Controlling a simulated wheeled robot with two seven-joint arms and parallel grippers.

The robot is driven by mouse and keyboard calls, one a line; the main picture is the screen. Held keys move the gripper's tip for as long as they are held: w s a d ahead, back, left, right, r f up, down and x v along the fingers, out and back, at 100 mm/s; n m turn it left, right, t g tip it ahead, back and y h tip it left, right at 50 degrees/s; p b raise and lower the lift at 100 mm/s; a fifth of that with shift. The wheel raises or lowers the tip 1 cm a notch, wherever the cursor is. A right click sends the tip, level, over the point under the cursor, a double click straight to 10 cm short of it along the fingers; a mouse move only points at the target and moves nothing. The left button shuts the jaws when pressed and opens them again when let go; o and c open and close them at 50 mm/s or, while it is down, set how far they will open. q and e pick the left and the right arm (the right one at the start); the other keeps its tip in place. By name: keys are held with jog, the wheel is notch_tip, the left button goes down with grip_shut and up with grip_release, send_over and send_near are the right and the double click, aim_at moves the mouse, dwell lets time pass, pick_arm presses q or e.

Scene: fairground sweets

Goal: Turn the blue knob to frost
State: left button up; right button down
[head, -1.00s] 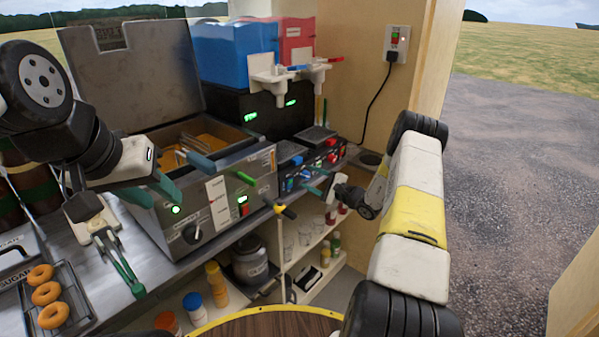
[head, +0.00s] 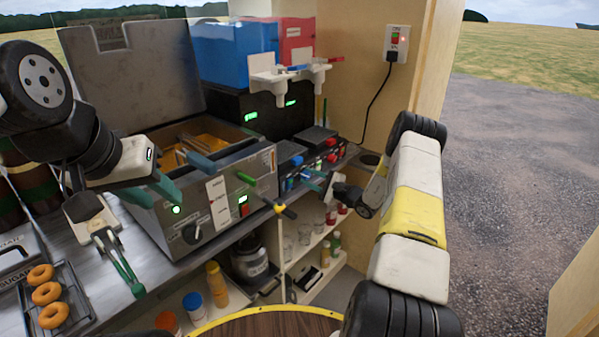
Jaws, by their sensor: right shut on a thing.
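The blue knob (head: 305,174) is on the front control panel of the slush machine (head: 262,103), below the blue tank. My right gripper (head: 313,181) reaches in from the right, its teal fingertips at the knob and shut on it. The fingers partly cover the knob, and its pointer and the panel markings are too small to read. My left gripper (head: 182,176) is open and empty in front of the fryer, its two teal fingers spread apart.
The fryer (head: 210,205) with its raised lid stands left of the slush machine. Tongs (head: 122,265) and a rack of doughnuts (head: 72,287) are at the counter's left. Shelves (head: 300,262) with bottles lie below. A wall socket (head: 396,43) is at the right.

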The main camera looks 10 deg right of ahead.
jog(key=m, duration=0.6)
jog(key=shift+d+r, duration=0.1)
jog(key=shift+d, duration=0.05)
jog(key=m, duration=0.5)
jog(key=shift+w+m, duration=0.1)
jog(key=shift+m, duration=0.3)
jog(key=m, duration=0.6)
jog(key=shift+w+d, duration=0.1)
jog(key=shift+d, duration=0.05)
jog(key=m, duration=0.5)
jog(key=shift+m, duration=0.4)
jog(key=c, duration=1)
grip_release()
jog(key=shift+d, duration=0.1)
